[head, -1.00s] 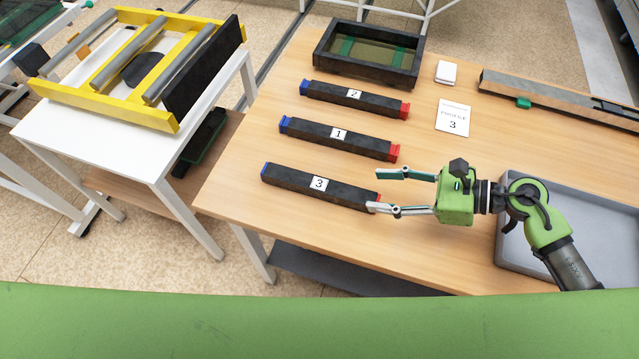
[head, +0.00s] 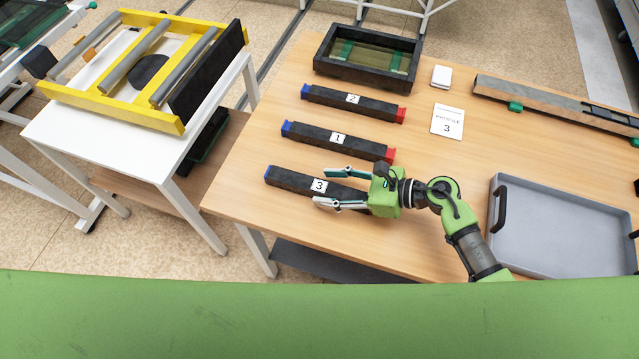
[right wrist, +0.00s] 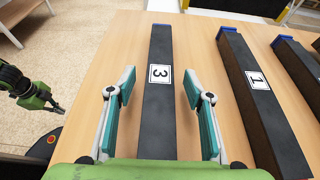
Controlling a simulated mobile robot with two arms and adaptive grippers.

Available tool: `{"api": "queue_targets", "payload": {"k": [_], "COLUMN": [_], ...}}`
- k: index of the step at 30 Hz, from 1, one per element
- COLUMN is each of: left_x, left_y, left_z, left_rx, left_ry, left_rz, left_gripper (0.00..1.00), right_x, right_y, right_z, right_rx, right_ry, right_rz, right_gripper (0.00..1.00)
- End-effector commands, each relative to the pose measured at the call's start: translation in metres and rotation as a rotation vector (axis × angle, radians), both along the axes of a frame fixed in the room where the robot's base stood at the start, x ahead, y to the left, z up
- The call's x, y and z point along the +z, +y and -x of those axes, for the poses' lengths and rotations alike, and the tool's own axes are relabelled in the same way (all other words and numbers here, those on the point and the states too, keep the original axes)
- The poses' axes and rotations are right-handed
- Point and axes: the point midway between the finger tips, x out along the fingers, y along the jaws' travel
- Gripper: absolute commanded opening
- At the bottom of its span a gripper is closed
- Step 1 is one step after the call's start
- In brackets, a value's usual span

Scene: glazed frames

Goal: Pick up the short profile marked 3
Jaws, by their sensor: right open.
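The short profile marked 3 (head: 288,180) is a dark bar with a blue end and a white label, lying on the wooden table nearest its front edge. In the head view its right end is hidden by my right gripper (head: 332,187). The gripper is open, with its fingers over the bar beside the label. In the right wrist view profile 3 (right wrist: 158,110) runs between the two spread fingers of the gripper (right wrist: 158,92), with a gap on both sides. My left gripper is not in the head view; a green and black arm part shows at the left of the wrist view.
Profile 1 (head: 310,139) and profile 2 (head: 330,98) lie behind, roughly parallel. A card reading profile 3 (head: 448,121) lies right of them. A grey tray (head: 570,235) is at the right, a dark bin (head: 323,72) at the back. Table is clear between profiles.

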Motion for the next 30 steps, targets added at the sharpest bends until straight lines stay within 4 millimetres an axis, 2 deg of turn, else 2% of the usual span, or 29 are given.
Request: {"api": "queue_targets", "payload": {"k": [4, 11, 12, 17, 18, 30], "left_x": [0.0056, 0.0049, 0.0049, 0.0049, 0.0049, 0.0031], "left_y": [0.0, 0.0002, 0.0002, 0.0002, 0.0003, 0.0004], "left_z": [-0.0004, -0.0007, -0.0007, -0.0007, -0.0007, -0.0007], "left_rx": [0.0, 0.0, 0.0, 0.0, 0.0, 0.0], "left_ry": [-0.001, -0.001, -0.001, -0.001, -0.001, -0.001], "left_rz": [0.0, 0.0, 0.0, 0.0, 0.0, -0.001], "left_gripper": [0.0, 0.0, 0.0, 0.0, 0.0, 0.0], "right_x": [-0.0042, -0.0063, -0.0062, -0.0062, -0.0062, -0.0029], "right_y": [0.0115, 0.0127, 0.0126, 0.0124, 0.0124, 0.0122], "right_z": [-0.0038, -0.004, -0.004, -0.0038, -0.0038, -0.0045], "right_rx": [0.0, 0.0, 0.0, 0.0, 0.0, 0.0], "right_ry": [0.001, -0.001, -0.001, -0.001, -0.001, -0.003], "right_rz": [0.0, 0.001, 0.001, 0.001, 0.001, 0.0], "right_gripper": [0.47, 0.47, 0.45, 0.03, 0.0, 0.0]}}
